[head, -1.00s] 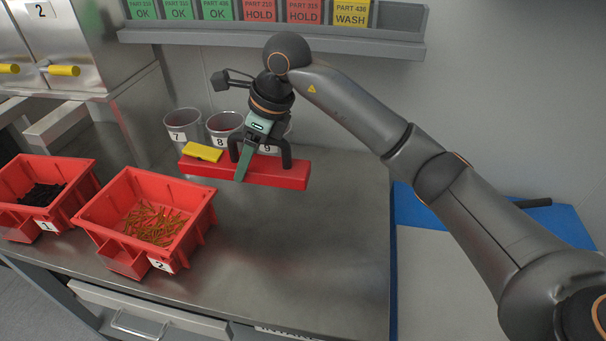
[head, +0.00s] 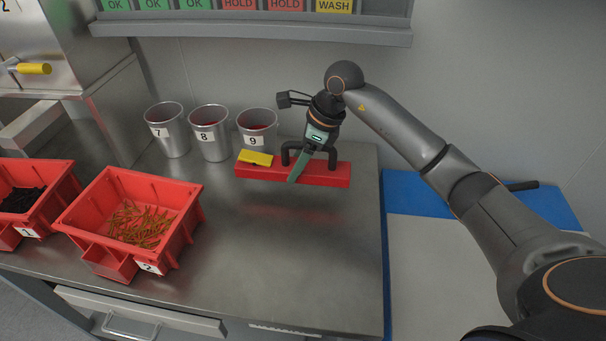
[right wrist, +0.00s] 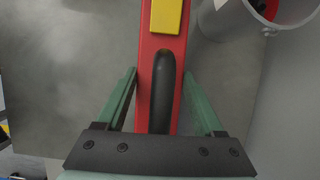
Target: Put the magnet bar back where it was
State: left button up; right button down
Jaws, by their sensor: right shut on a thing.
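The magnet bar (head: 334,179) is a long red bar with a black arched handle and a yellow block (head: 255,158) at its left end. My right gripper (head: 298,170) is shut on it near the handle, with green fingers. The bar hangs roughly level over the back of the steel table, in front of and right of cup 9. In the right wrist view, the fingers lie on both sides of the red bar (right wrist: 148,45) and its black handle (right wrist: 162,90). My left gripper is not in view.
Metal cups 7 (head: 172,137), 8 (head: 213,143) and 9 (head: 248,140) stand along the back wall. Two red bins (head: 186,208) (head: 66,172) hold small parts at left. The steel table (head: 290,260) is clear in front. A blue-edged surface (head: 398,190) lies to the right.

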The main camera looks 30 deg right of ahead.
jog(key=shift+d+f, duration=0.6)
jog(key=shift+f, duration=1.5)
grip_release()
jog(key=shift+s+f, duration=0.1)
jog(key=shift+f, duration=0.05)
jog(key=v, duration=1.2)
